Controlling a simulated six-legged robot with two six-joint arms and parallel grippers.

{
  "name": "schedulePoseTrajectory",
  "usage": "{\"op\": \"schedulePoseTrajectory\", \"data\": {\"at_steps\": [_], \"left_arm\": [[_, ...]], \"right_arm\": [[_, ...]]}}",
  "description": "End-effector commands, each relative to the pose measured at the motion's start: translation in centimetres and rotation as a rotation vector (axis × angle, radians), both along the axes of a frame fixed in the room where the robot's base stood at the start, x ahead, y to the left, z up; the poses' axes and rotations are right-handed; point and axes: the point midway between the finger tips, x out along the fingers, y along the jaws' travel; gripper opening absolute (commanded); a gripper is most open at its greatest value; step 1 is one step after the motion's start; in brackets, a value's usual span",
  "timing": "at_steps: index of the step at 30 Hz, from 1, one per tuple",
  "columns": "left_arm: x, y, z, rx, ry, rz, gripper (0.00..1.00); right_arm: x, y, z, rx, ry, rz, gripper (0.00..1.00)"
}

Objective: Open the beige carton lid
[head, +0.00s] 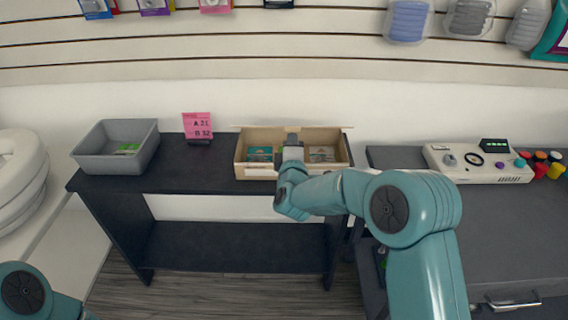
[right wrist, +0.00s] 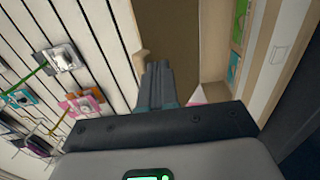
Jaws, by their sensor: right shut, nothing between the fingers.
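The beige carton (head: 242,166) stands on the dark shelf table in the middle of the head view. Its top is open, with a thin flap edge (head: 343,127) at the upper right. Green packs (head: 260,155) and a greyish pack (head: 322,154) lie inside. My right gripper (head: 292,142) is over the middle of the carton, shut and empty. In the right wrist view its fingers (right wrist: 158,82) are together, beside the carton's inside (right wrist: 168,35) and a pale side wall (right wrist: 275,50). I cannot tell whether they touch the carton. My left gripper is out of view.
A grey bin (head: 88,163) with a green item stands left on the dark table (head: 180,180). A pink sign (head: 197,125) stands between bin and carton. A console (head: 480,163) sits on the right counter. Pegboard goods hang behind.

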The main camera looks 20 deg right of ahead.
Motion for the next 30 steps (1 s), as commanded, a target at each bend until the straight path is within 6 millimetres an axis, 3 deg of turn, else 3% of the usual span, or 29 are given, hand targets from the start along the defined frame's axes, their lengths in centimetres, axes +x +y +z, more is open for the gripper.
{"op": "schedulePoseTrajectory", "data": {"at_steps": [30], "left_arm": [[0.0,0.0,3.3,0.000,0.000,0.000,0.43]], "right_arm": [[3.1,-0.9,3.4,0.000,-0.001,-0.001,0.00]]}}
